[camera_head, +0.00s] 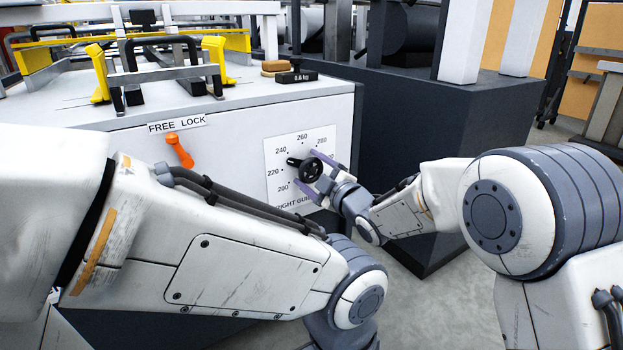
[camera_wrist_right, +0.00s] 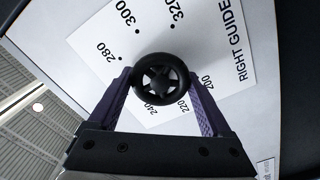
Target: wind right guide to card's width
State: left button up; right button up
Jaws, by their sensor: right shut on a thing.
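The right guide handwheel (camera_head: 312,170) is a black spoked wheel on a white dial plate (camera_head: 276,150) marked from 200 upward, on the machine's front. Its black pointer (camera_head: 293,162) points up and left, between 220 and 240. My right gripper (camera_head: 319,174) is shut on the wheel, with one purple finger on either side. The right wrist view shows the wheel (camera_wrist_right: 160,80) between the fingertips; the dial plate (camera_wrist_right: 112,45) lies behind it. My left arm crosses the foreground; its gripper is out of sight. I cannot make out a card.
An orange lever (camera_head: 180,151) under the FREE LOCK label tilts down to the right. Yellow guides (camera_head: 214,62) and dark bars stand on the machine top. A tan block (camera_head: 275,66) and a black weight (camera_head: 297,77) sit near its right end. A dark cabinet (camera_head: 440,130) stands at right.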

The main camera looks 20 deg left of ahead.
jog(key=n+b, duration=0.2)
jog(key=n, duration=0.1)
jog(key=n+b, duration=0.1)
jog(key=shift+s+a+f+n+b, duration=0.2)
jog(key=shift+f+n+b, duration=0.15)
jog(key=shift+n, duration=0.05)
jog(key=n+b, duration=0.6)
jog(key=shift+f, duration=0.1)
jog(key=shift+n+b, duration=1.85)
jog(key=shift+n, duration=0.15)
jog(key=o, duration=1.2)
jog(key=shift+c, duration=0.2)
jog(key=shift+r, duration=0.2)
jog(key=shift+w+d, duration=0.1)
